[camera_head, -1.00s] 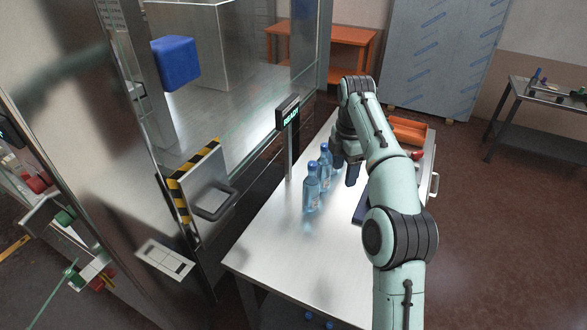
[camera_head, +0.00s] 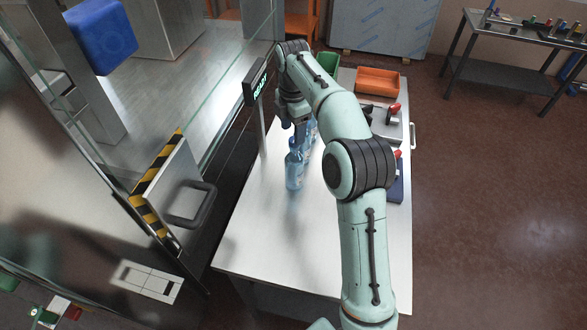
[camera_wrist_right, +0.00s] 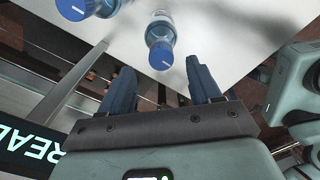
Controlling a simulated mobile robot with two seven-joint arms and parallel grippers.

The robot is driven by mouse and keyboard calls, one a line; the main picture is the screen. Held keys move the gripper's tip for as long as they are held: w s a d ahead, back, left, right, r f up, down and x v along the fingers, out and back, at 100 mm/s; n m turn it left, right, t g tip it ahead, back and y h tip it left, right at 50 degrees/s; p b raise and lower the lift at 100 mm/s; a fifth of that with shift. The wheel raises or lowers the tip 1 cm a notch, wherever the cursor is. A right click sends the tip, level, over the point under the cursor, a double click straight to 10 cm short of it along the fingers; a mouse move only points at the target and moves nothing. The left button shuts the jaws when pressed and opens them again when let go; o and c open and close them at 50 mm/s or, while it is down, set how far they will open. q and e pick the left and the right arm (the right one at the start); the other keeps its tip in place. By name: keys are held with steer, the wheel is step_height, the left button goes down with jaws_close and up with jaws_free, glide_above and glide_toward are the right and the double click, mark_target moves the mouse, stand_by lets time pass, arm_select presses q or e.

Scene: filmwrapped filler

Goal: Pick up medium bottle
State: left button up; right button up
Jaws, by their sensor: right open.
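Clear blue bottles with blue caps stand upright in a row on the steel table (camera_head: 255,235). The front bottle (camera_head: 294,168) shows best in the head view; another bottle (camera_head: 310,134) behind it is partly hidden by my right arm. Which one is medium I cannot tell for sure. My right gripper (camera_head: 293,124) is at the far end of the row, open and empty. In the right wrist view, one bottle (camera_wrist_right: 160,42) stands ahead of the gap between the fingers (camera_wrist_right: 163,85), apart from them. A second bottle (camera_wrist_right: 85,8) is farther left, cut by the top edge. My left gripper is not in view.
A post with a lit READY display (camera_head: 257,82) stands left of the bottles, close to my right gripper. A glass-fronted machine with a striped handle panel (camera_head: 160,185) borders the left. An orange bin (camera_head: 378,81) is at the table's back. The table's front is clear.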

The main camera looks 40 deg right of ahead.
mark_target(294, 146)
steer(key=shift+s+f, duration=0.1)
steer(key=shift+f, duration=0.65)
steer(key=shift+s+f, duration=0.2)
steer(key=shift+f, duration=0.05)
step_height(294, 146, down, 5)
steer(key=shift+w+d+r+b, duration=0.15)
steer(key=shift+r+b, duration=0.05)
steer(key=shift+b, duration=0.55)
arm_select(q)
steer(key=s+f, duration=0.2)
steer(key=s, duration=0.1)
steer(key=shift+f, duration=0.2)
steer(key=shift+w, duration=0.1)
arm_select(e)
steer(key=shift+c, duration=0.3)
steer(key=c, duration=0.5)
steer(key=shift+w, duration=0.1)
steer(key=c, duration=0.5)
jaws_close()
